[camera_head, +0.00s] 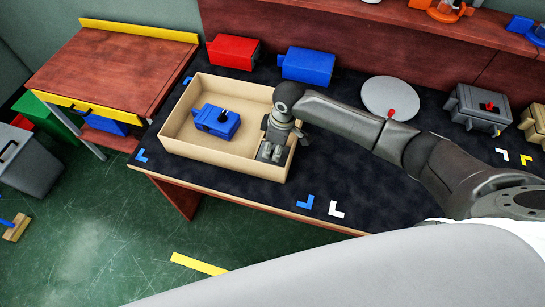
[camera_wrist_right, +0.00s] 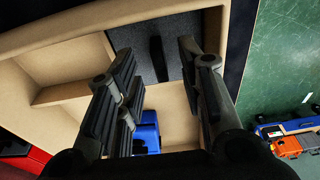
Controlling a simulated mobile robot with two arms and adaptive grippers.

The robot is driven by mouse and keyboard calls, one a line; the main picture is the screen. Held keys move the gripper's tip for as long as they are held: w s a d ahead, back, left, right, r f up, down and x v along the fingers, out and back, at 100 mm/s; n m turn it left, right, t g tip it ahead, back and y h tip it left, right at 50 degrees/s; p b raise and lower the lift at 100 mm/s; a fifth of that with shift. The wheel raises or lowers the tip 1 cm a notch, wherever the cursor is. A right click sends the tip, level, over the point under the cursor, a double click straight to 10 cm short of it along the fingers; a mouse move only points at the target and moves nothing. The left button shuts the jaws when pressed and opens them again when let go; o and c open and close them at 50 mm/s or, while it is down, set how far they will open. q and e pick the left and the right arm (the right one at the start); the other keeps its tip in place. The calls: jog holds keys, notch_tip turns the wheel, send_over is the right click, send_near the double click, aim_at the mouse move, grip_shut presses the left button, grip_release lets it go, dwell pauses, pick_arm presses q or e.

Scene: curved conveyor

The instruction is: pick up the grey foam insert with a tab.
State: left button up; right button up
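The grey foam insert (camera_wrist_right: 136,42) lies in the open cardboard box (camera_head: 178,98) and shows as a dark speckled panel in the right wrist view. Its black upright tab (camera_wrist_right: 158,62) stands up from it, between the finger lines. My right gripper (camera_head: 270,152) is over the right end of the box in the head view and hides much of what lies there. In the right wrist view its fingers (camera_wrist_right: 160,72) are apart, with the tab in the gap and no clear contact. My left gripper is in neither view.
A blue part (camera_head: 216,121) lies in the box's larger compartment, left of my right gripper. A red part (camera_head: 233,50) and another blue part (camera_head: 306,66) stand behind the box. A grey disc (camera_head: 390,97) lies right. Dark tabletop in front of the disc is free.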

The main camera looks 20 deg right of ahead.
jog(key=shift+a+f, duration=0.1)
jog(key=shift+f, duration=0.4)
jog(key=shift+w+f, duration=0.1)
jog(key=shift+f, duration=0.25)
jog(key=shift+c, duration=1.3)
jog(key=c, duration=0.5)
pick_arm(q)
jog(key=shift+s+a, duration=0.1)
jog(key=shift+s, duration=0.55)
pick_arm(e)
grip_shut()
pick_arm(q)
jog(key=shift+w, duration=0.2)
